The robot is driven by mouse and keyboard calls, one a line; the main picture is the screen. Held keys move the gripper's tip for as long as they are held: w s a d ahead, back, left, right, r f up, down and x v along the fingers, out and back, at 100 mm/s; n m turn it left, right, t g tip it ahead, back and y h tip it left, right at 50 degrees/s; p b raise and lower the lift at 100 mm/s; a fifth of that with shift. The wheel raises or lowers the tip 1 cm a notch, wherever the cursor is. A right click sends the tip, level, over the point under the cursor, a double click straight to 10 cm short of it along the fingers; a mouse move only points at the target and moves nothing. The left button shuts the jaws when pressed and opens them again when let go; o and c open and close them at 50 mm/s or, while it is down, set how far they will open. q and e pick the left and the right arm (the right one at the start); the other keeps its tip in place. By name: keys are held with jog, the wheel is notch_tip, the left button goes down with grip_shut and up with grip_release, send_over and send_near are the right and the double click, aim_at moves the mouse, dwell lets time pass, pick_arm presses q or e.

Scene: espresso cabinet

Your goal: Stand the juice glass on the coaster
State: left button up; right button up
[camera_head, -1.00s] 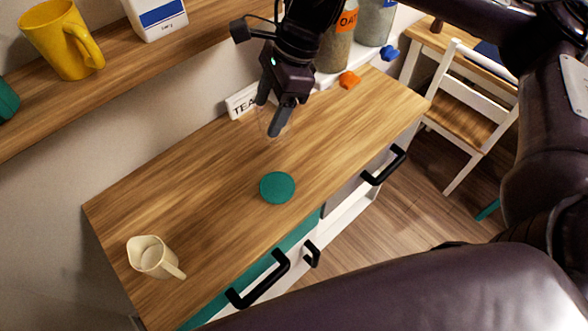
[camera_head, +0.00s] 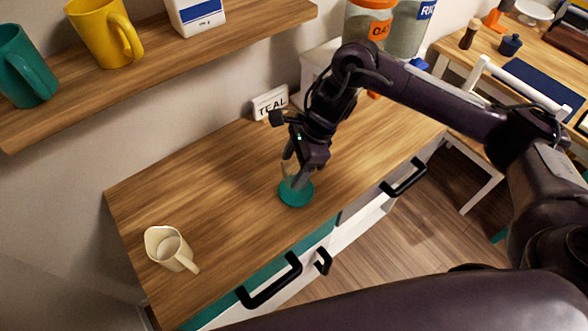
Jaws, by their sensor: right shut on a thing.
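The teal round coaster (camera_head: 296,197) lies on the wooden cabinet top. My right gripper (camera_head: 295,179) is directly above it, pointing down, shut on the clear juice glass (camera_head: 289,168). The glass is faint and partly hidden by the fingers. It looks upright over the coaster; I cannot tell whether its base touches it. My left gripper is not in view.
A cream jug (camera_head: 170,249) stands at the left of the cabinet top (camera_head: 230,215). A TEAL sign (camera_head: 270,103) stands at the back by the wall. A shelf (camera_head: 160,70) holds a yellow mug (camera_head: 103,32), a teal mug (camera_head: 24,66) and a white box (camera_head: 196,14).

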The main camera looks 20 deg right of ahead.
notch_tip(320, 180, down, 2)
jog(key=shift+f+p, duration=0.2)
jog(key=shift+p, duration=0.15)
jog(key=shift+f, duration=0.25)
jog(key=shift+f+b, duration=0.2)
jog(key=shift+b, duration=0.15)
jog(key=o, duration=1.1)
jog(key=shift+r, duration=0.1)
jog(key=shift+o, duration=0.2)
jog(key=shift+r, duration=0.1)
